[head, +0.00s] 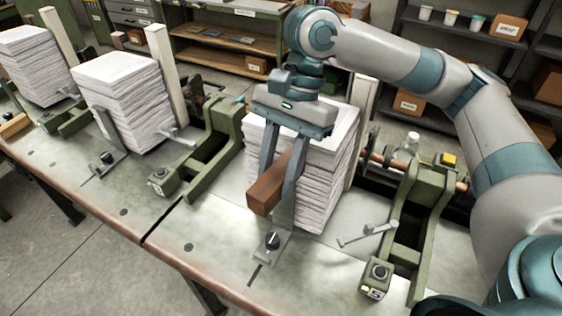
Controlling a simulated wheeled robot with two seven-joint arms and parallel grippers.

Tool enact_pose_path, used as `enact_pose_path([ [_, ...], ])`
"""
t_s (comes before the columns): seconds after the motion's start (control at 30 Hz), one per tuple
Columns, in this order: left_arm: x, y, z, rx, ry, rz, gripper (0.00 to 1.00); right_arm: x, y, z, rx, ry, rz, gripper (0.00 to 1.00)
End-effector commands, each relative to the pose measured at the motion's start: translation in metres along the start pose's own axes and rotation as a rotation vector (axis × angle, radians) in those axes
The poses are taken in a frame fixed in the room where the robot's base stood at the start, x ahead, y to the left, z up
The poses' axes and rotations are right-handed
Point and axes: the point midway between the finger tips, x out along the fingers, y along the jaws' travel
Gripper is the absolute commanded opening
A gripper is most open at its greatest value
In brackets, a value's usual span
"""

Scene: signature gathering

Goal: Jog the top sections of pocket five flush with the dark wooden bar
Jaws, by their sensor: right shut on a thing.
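My right gripper (281,182) comes in from the upper right and points down at the front of the nearest paper stack. It is shut on the dark wooden bar (267,192), a brown block held crosswise between its fingers. The bar is at the front face of the stack of white sections (328,160); I cannot tell whether it touches them. The stack's top is partly hidden behind my gripper, and its sheet edges look slightly uneven. My left gripper is not in view.
Green metal brackets (212,150) stand left of the stack, and another green frame (420,225) with a knob stands right. A pale upright post (364,100) rises behind the stack. More paper stacks (122,100) stand farther left.

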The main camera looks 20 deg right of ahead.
Motion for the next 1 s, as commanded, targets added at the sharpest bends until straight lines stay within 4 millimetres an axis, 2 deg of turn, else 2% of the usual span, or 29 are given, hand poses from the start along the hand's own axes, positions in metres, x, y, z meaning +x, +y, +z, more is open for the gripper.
enact_pose_path([
  [0.03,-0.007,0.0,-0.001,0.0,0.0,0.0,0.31,-0.003,0.0,0.005,-0.002,0.0,0.001,0.09],
  [0.2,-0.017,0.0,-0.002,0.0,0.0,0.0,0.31,-0.002,0.002,0.015,-0.003,-0.001,0.0,0.09],
  [0.5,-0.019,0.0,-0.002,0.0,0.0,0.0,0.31,0.002,0.003,0.031,-0.002,-0.001,-0.001,0.09],
  [1.0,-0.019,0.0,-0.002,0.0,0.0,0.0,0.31,0.002,0.004,0.033,0.0,-0.001,-0.001,0.09],
])
